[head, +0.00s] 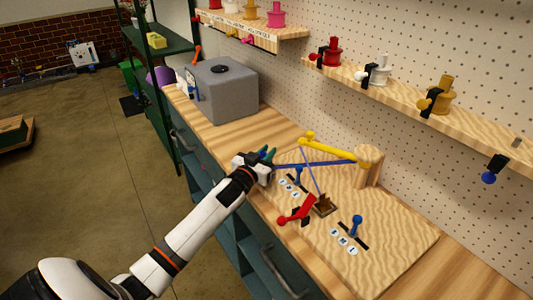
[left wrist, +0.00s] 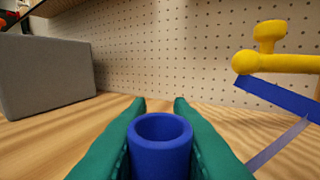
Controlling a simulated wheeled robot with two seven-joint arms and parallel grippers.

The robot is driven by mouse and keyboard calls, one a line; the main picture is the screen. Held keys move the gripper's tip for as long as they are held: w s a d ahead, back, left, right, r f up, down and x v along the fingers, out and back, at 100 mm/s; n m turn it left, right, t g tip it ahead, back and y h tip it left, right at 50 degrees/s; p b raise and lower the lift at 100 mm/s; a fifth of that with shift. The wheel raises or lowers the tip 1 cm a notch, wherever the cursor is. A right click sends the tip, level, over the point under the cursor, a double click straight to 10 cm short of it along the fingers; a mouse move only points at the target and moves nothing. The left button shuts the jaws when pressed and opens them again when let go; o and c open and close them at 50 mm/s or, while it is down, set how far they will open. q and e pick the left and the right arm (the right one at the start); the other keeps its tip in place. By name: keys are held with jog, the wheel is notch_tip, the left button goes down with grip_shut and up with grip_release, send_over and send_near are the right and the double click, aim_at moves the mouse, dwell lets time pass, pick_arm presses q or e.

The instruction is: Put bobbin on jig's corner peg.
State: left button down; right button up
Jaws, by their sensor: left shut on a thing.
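My left gripper (head: 268,154) has green fingers and is shut on a blue hollow cylinder, which I take for the bobbin (left wrist: 160,145). It stands upright between the fingers (left wrist: 160,108), its open top toward the camera. In the head view the bobbin is mostly hidden by the gripper. The jig (head: 390,240) is a wooden board on the bench, to the right of my gripper. A thick wooden post (head: 368,168) stands at its far side; I cannot tell whether this is the corner peg. My right gripper is not in view.
A yellow arm (head: 330,146) and a blue strip (head: 318,163) reach from the post toward my gripper. A thin purple strip (head: 312,175) crosses down to the board. Red (head: 298,210) and blue levers (head: 356,226) stand on the jig. A grey box (head: 225,95) stands behind left.

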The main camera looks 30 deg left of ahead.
pick_arm(q)
jog(key=shift+f, duration=0.1)
jog(key=c, duration=1.3)
grip_release()
jog(key=shift+r, duration=0.2)
jog(key=s+b, duration=0.1)
jog(key=s, duration=1.1)
jog(key=shift+d, duration=0.45)
jog(key=shift+f, duration=0.1)
